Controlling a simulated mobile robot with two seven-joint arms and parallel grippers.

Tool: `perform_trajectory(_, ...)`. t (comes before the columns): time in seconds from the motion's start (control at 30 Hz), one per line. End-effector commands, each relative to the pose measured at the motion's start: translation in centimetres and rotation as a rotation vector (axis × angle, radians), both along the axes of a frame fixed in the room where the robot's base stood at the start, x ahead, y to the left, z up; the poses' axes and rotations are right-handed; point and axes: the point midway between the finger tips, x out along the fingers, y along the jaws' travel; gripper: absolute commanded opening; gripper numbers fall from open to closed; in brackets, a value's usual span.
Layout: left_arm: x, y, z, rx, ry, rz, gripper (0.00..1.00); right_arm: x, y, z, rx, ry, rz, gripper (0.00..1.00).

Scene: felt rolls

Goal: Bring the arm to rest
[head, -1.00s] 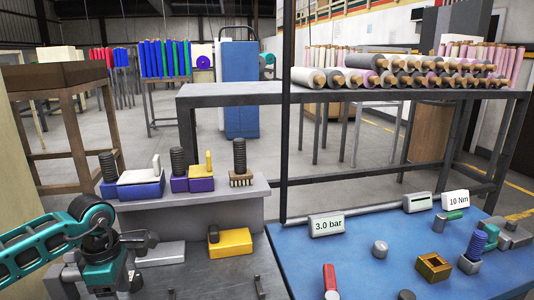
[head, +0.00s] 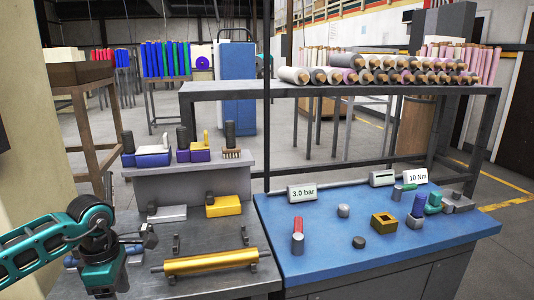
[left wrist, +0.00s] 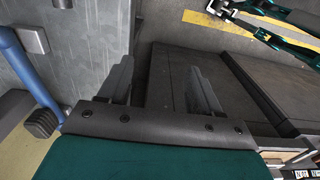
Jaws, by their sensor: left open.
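My left arm (head: 42,245) is bent at the left edge of the head view, in front of the grey bench (head: 215,240), its teal wrist low in the frame. In the left wrist view my left gripper (left wrist: 160,72) has its two dark fingers wide apart, with nothing between them.
A gold roller (head: 212,262) lies on stands on the grey bench. Behind it are a yellow block (head: 223,207) and a shelf with brushes. The blue bench (head: 330,255) on the right holds several small parts and signs. Felt rolls (head: 390,77) lie on a rear table.

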Motion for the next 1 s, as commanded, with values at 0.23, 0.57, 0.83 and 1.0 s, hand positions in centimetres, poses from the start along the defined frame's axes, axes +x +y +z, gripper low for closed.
perform_trajectory(0.23, -3.1, -11.6, -3.6, -0.436, 0.064, 0.057, 0.64, -0.3, 0.0, -0.2, -0.002, 0.005, 0.001, 0.43)
perform_trajectory(0.57, -7.9, -27.6, 0.9, -1.369, 0.402, 0.637, 0.64, 0.1, -0.3, -0.2, -0.006, -0.006, -0.002, 0.43)
perform_trajectory(0.83, -5.8, -24.8, 1.8, -1.888, 0.842, 1.571, 0.64, -0.2, -0.6, -0.8, -0.013, 0.003, -0.007, 0.43)
perform_trajectory(1.0, -6.9, -18.9, -4.5, 1.845, -1.059, -2.167, 0.64, -0.2, -0.7, -0.7, -0.012, -0.001, -0.007, 0.43)
